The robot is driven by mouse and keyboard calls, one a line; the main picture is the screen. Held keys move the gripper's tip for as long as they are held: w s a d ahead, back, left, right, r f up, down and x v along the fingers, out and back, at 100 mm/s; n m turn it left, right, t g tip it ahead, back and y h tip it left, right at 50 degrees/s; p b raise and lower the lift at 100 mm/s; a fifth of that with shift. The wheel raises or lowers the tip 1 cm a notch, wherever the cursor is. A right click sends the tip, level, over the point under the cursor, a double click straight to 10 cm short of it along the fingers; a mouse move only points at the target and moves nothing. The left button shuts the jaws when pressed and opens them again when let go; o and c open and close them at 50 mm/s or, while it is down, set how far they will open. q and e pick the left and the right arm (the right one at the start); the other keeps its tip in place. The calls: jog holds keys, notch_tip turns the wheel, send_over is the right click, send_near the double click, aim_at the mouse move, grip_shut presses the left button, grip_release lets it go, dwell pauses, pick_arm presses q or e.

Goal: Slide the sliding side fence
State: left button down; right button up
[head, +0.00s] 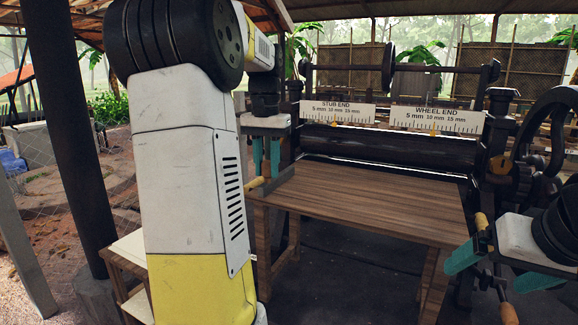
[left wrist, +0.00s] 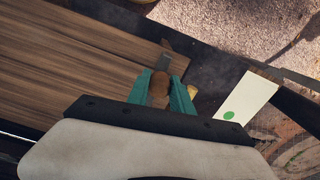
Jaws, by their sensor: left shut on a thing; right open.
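The wooden feed table (head: 370,200) stands in front of the roller machine. At its left edge, by the rollers, is a small grey metal piece (head: 283,178), apparently part of the side fence; it also shows in the left wrist view (left wrist: 173,63). My left gripper (head: 267,172) points down there, with its teal fingers shut on a brown wooden knob (left wrist: 160,84) beside the metal piece. The fingers and my arm hide much of the fence. My right gripper (head: 498,272) is open, off the table's right side.
The dark rollers (head: 385,148) lie behind the table, under the STUB END (head: 337,112) and WHEEL END (head: 436,119) scales. A large black wheel (head: 553,130) stands at right. A pale board with a green dot (left wrist: 247,97) lies beside the table. The tabletop is clear.

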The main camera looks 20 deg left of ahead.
dwell(0.6)
pick_arm(q)
jog(key=shift+w+a, duration=0.2)
jog(key=shift+a, duration=1.65)
jog(key=c, duration=1.1)
grip_release()
jog(key=shift+r, duration=3.9)
